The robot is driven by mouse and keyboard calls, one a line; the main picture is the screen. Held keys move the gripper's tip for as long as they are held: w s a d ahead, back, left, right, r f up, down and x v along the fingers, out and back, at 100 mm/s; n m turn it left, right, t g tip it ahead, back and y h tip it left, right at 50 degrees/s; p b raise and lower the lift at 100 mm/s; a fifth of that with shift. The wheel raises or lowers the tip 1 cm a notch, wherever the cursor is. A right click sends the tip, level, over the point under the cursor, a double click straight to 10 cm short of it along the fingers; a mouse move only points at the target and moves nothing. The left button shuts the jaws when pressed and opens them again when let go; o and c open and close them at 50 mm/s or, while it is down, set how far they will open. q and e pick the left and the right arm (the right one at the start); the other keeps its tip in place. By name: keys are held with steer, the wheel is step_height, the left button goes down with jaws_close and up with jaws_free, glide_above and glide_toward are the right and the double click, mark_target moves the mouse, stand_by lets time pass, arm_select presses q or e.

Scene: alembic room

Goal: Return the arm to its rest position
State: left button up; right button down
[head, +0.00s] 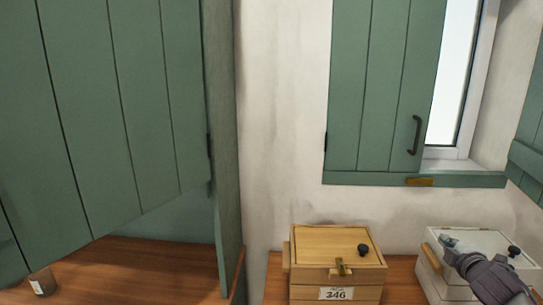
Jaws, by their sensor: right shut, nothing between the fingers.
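My right gripper (450,250) is in the lower right of the head view, on an arm that comes in from the bottom right corner. It is shut with nothing held. It shows in front of a white box (436,234) with a dark knob on its lid, and it hides part of that box. I cannot tell whether it touches the box. My left gripper is out of view.
A wooden box (337,243) with a black knob and a "346" label stands on the wooden counter (275,285). A green cupboard door (110,100) fills the left. A small brown item (42,282) is below it. A green shutter (375,90) stands by the window.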

steer(key=s+a+f+m+g+y, duration=0.2)
steer(key=s+a+f+m+g, duration=0.3)
steer(key=s+a+f, duration=1.15)
steer(key=s+a+f+m+g, duration=0.2)
steer(key=s+a, duration=0.1)
steer(key=s, duration=0.5)
steer(key=s+a+f+m+g, duration=0.1)
steer(key=s+a+m+g, duration=0.2)
steer(key=s, duration=0.6)
steer(key=s+a+f+m+g, duration=0.2)
steer(key=s+a, duration=0.1)
steer(key=s, duration=0.5)
step_height(320, 180, down, 29)
steer(key=s+g+b, duration=0.1)
steer(key=s+b, duration=0.1)
arm_select(q)
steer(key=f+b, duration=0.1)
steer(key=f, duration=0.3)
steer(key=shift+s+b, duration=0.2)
steer(key=shift+b, duration=0.2)
arm_select(e)
steer(key=s+d+f+g, duration=0.1)
steer(key=s+d+f, duration=0.2)
steer(key=s+f, duration=1.2)
steer(key=shift+s+f, duration=0.35)
steer(key=shift+f, duration=0.6)
